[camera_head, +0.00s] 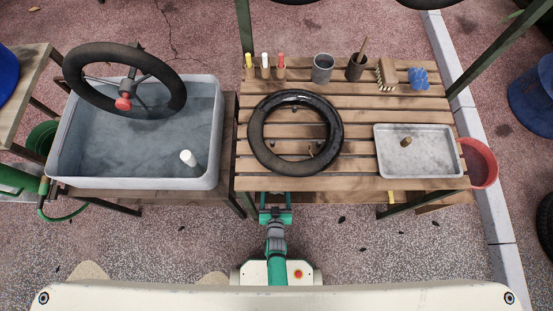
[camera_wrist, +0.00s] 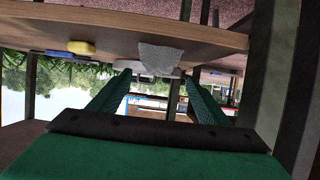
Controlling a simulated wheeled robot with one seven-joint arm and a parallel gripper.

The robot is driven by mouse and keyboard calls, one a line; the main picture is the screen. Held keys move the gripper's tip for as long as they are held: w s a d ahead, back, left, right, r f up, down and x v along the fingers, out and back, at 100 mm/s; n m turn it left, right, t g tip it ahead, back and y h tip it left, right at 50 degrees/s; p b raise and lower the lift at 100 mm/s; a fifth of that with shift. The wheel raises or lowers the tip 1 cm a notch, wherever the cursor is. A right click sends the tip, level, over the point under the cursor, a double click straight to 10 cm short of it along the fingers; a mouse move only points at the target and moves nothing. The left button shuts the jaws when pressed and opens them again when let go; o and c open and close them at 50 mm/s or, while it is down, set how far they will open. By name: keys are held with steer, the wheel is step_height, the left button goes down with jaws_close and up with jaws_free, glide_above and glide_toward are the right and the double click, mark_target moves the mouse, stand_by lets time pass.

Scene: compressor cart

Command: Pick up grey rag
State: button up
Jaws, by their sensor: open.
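A pale grey crumpled piece of cloth, which looks like the grey rag (camera_wrist: 161,56), lies on a brown wooden board (camera_wrist: 120,28) in the upper middle of the wrist view. I cannot make it out in the head view. My gripper (camera_wrist: 157,84) has its two green fingers spread apart with nothing held between them. The rag appears beyond the fingertips and roughly centred between them, apart from them. In the head view my gripper (camera_head: 276,212) is low at the front edge of the slatted table (camera_head: 350,182), with its tips partly hidden under the slats.
A yellow block (camera_wrist: 82,47) and a blue object (camera_wrist: 58,54) lie on the same board. The slatted table carries a black tyre (camera_head: 259,158), a metal tray (camera_head: 385,172) and cups. A grey water tub (camera_head: 205,182) stands left. Table legs stand near my gripper.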

steer(key=shift+d+x, duration=0.15)
steer(key=shift+x, duration=1.3)
steer(key=shift+d+x, duration=0.1)
steer(key=shift+x, duration=1.35)
steer(key=shift+s+f, duration=0.1)
steer(key=c, duration=1.1)
